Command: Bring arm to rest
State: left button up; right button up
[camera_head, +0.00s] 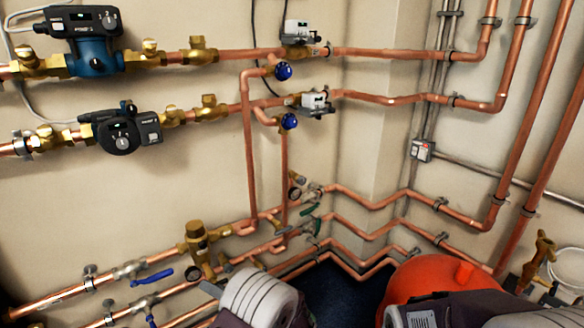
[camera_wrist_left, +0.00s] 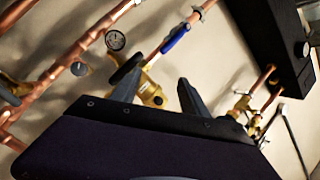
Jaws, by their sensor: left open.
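My left arm (camera_head: 258,298) shows at the bottom middle of the head view as a pale, ribbed link, in front of the lower copper pipes. In the left wrist view my left gripper (camera_wrist_left: 158,88) has its two dark fingers spread apart. Nothing is held between them. A brass fitting (camera_wrist_left: 150,92) shows behind and between the fingers. I cannot tell the exact gap to it. My other arm (camera_head: 440,308) shows at the bottom right of the head view. Its gripper is out of the picture.
Copper pipes (camera_head: 395,97) run along the wall and corner. Pumps (camera_head: 92,55) sit at upper left. Blue-lever valves (camera_head: 152,278) stick out at lower left. A red rounded vessel (camera_head: 425,275) stands at lower right. The wrist view shows a gauge (camera_wrist_left: 115,39) and a black box (camera_wrist_left: 270,40).

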pick_arm(q)
jog(key=s+a+r+n+g+h, duration=0.3)
jog(key=s+a+n+g, duration=0.3)
jog(key=s+a+g, duration=0.5)
jog(key=s+d+f+h+p, duration=0.1)
jog(key=s+d+f+h, duration=0.1)
jog(key=s+d+h, duration=0.3)
jog(key=s+d+f+h, duration=0.1)
jog(key=s+f+h, duration=0.1)
jog(key=s+h, duration=0.35)
jog(key=w+d+f+m+t+h, duration=0.2)
jog(key=d+f+m+t, duration=0.15)
jog(key=d+m, duration=0.3)
notch_tip(320, 180, up, 39)
jog(key=p, duration=3.8)
jog(key=shift+d, duration=0.25)
jog(key=shift+s+m, duration=0.1)
jog(key=shift+m, duration=0.15)
